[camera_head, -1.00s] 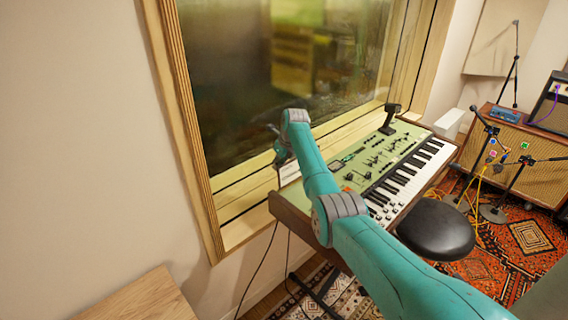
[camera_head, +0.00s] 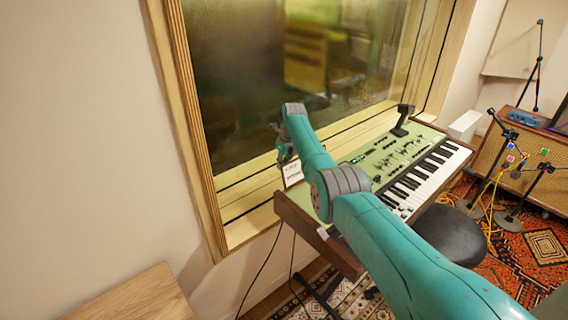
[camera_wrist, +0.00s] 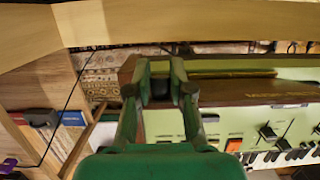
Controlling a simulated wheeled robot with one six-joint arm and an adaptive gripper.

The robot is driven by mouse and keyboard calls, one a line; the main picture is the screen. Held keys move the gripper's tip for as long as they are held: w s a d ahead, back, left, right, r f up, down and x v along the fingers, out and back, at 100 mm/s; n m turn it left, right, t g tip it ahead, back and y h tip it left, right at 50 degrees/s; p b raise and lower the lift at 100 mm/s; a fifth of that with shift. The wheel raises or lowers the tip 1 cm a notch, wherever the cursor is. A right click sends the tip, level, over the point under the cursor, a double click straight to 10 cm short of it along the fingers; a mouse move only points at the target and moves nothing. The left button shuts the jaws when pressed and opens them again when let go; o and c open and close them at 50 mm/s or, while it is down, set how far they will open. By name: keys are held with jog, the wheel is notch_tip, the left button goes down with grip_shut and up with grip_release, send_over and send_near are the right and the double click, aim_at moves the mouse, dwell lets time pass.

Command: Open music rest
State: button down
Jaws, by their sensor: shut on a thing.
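The green-panelled keyboard (camera_head: 372,160) with wooden sides stands under the window. In the wrist view its green control panel (camera_wrist: 240,130) lies to the right. A long dark brown strip (camera_wrist: 240,93) with faint lettering runs along it and appears to be the music rest. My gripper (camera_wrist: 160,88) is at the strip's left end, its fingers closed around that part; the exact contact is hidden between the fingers. In the head view my gripper (camera_head: 282,152) is at the keyboard's far left end, partly hidden by my wrist, next to a small white lettered patch (camera_head: 292,174).
The window frame (camera_head: 222,205) and wall are close behind my gripper. A black stool (camera_head: 452,235) stands before the keys. Microphone stands (camera_head: 490,165) and a wooden speaker cabinet (camera_head: 530,160) are at the right. A wooden surface (camera_head: 138,296) is at lower left. Cables hang below the keyboard.

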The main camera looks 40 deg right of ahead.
jog(key=c, duration=1)
grip_release()
jog(key=v, duration=1.2)
